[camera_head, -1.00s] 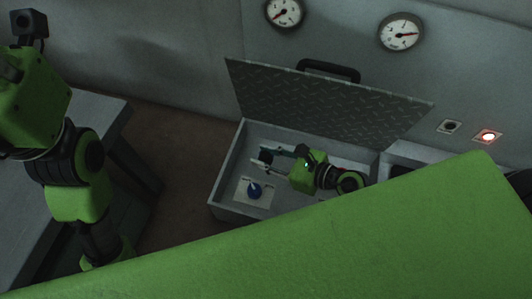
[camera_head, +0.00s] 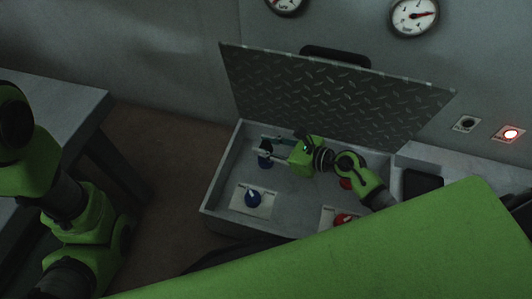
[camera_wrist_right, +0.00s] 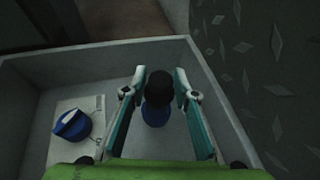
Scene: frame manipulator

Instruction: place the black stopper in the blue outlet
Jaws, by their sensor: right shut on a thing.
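The black stopper (camera_wrist_right: 159,82) is between the fingers of my right gripper (camera_wrist_right: 160,88), which is shut on it. In the right wrist view the stopper stands directly in front of the blue outlet (camera_wrist_right: 155,114), and overlaps its upper part. In the head view my right gripper (camera_head: 267,149) is inside the open box, just above the blue outlet (camera_head: 265,162). Whether stopper and outlet touch, I cannot tell. My left arm shows at the left edge, but its gripper is out of view.
A blue knob on a pale plate (camera_head: 253,198) is at the box's front left. A red knob (camera_head: 345,219) and another red part (camera_head: 345,184) lie further right. The box's patterned lid (camera_head: 330,100) stands open behind. Box walls (camera_head: 226,165) surround the gripper.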

